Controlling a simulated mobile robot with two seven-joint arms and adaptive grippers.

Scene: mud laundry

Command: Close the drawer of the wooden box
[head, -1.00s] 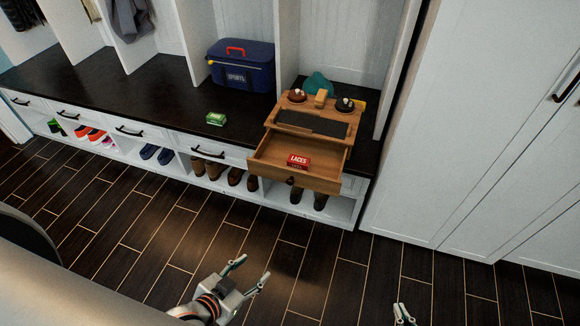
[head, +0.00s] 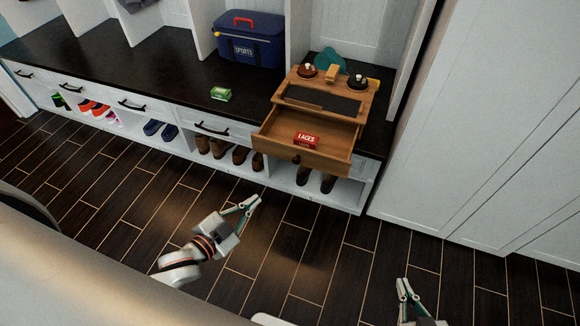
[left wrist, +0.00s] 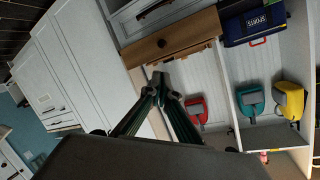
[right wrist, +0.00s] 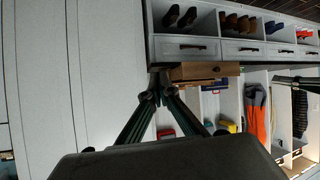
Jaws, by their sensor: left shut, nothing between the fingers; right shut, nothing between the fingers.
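The wooden box (head: 347,83) stands on the dark bench top. Its drawer (head: 338,158) is pulled out toward me past the bench edge, with a red LACES box (head: 306,140) inside. The drawer front and dark knob show in the left wrist view (left wrist: 177,38) and the right wrist view (right wrist: 204,70). My left gripper (head: 252,203) is shut and empty, in front of the bench, below and left of the drawer, apart from it. My right gripper (head: 405,287) is shut and empty, low at the right, well short of the bench.
A green packet (head: 221,94) and a blue SPORTS bag (head: 249,40) are on the bench left of the box. Shoes (head: 230,153) fill the cubbies below. A white cabinet (head: 470,120) stands close on the right. The floor before the bench is clear.

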